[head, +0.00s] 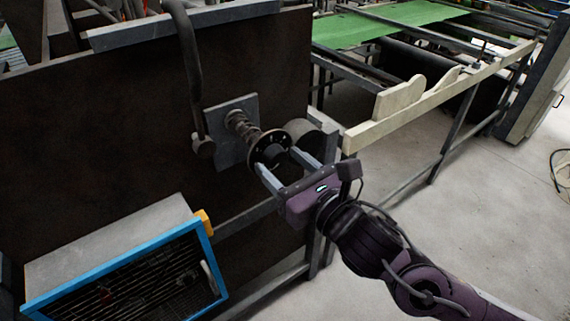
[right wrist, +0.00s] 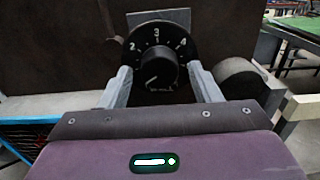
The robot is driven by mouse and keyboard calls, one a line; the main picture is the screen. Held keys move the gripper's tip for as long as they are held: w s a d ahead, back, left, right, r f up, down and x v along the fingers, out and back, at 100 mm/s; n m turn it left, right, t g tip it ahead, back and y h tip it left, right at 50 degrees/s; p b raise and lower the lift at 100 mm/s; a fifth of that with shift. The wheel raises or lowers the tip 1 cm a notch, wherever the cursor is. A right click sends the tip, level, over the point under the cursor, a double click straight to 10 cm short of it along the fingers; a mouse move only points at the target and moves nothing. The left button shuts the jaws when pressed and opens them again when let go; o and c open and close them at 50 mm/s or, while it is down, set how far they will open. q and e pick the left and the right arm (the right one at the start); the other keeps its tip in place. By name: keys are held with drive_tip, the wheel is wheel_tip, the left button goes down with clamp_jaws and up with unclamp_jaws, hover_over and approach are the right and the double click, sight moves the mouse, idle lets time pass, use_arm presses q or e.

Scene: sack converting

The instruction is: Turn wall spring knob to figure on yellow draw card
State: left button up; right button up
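The spring knob is on a grey plate (head: 228,148) on the dark wall panel, with a coil spring (head: 237,122) behind its round black dial (head: 257,139). In the right wrist view the dial (right wrist: 156,35) shows white figures 2, 3 and 4, with 3 at the top. The black knob (right wrist: 157,68) has a white mark at its lower left, away from these figures. My right gripper (head: 279,161) is open, with one finger on each side of the knob and visible gaps in the right wrist view. No readable yellow draw card shows. My left gripper is out of view.
A dark curved bar (head: 191,65) hangs left of the plate. A grey cylinder (head: 309,137) sits close to the right finger. A blue-framed box (head: 119,268) with a small yellow piece (head: 204,222) stands lower left. The floor (head: 480,225) at right is mostly clear.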

drive_tip(key=c, duration=0.9)
